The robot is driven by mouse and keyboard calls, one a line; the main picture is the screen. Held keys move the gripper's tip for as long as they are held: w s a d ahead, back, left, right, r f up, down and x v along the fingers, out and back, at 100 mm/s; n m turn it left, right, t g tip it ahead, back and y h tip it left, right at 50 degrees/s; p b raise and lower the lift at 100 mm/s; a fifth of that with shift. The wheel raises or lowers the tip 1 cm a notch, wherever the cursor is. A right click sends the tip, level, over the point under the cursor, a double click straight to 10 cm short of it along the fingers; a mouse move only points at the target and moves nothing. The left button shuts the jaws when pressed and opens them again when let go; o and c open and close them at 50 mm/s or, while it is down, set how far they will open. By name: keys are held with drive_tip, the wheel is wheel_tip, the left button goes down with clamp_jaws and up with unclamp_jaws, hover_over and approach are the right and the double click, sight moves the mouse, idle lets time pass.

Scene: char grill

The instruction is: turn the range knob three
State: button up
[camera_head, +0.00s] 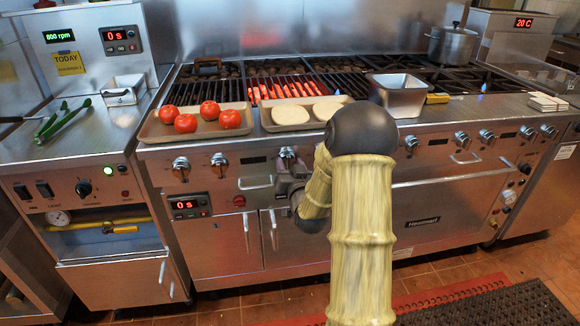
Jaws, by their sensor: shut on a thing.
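The range (430,190) has a row of metal knobs along its front panel. The third knob from the left (287,153) sits below the tray of pale rounds. My gripper (289,168) is at this knob, shut on it. The lower part of the knob and the fingertips are partly hidden, so the knob's exact angle cannot be told. The first knob (181,165) and second knob (219,160) are clear to the left. My bamboo-like arm comes up from the bottom and covers part of the panel to the right.
A tray of tomatoes (157,132) and a tray of pale rounds (268,118) lie on the front ledge, above the knobs. A metal pan (399,103) stands right of them. The grill grate (215,88) glows red in the middle. Oven handles (256,184) jut out below the panel.

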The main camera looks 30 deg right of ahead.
drive_tip(key=shift+a+r, duration=0.1)
idle(0.3)
drive_tip(key=o, duration=1)
drive_tip(key=shift+w, duration=0.1)
drive_tip(key=shift+b+v, duration=8.75)
drive_tip(key=shift+b, duration=0.6)
